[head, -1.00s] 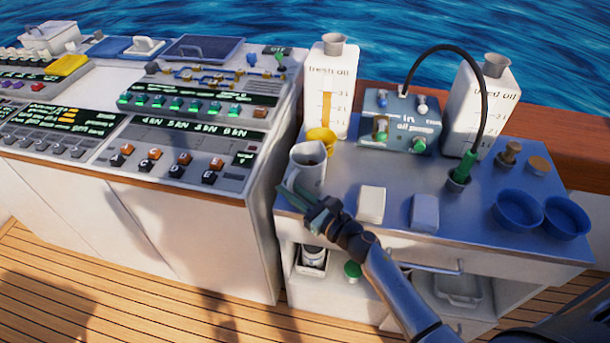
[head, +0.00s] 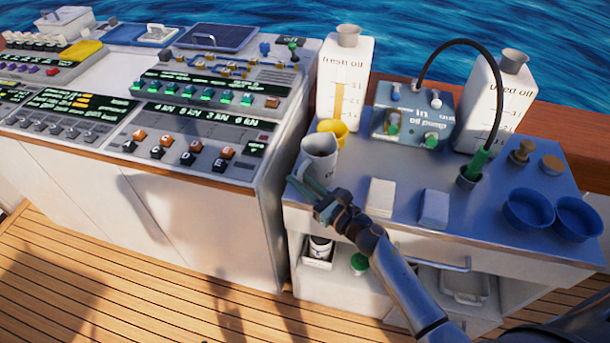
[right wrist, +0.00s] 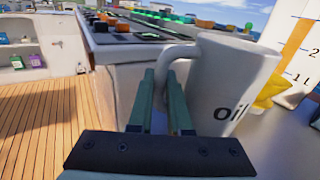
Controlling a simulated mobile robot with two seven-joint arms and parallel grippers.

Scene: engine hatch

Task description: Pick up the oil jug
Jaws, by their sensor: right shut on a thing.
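The oil jug (head: 319,160) is a white jug at the left end of the blue-grey table. In the right wrist view the jug (right wrist: 228,85) shows the word "oil" and its handle (right wrist: 170,62) faces my gripper. My right gripper (head: 298,184) is shut on the jug's handle; its green fingers (right wrist: 162,100) reach to the handle in the right wrist view. The jug looks slightly tilted; I cannot tell whether its base still touches the table. My left gripper is not in view.
The oil pump box (head: 412,112), used oil tank (head: 494,100) and blue bowls (head: 528,208) are farther right. The control console (head: 190,150) borders the left.

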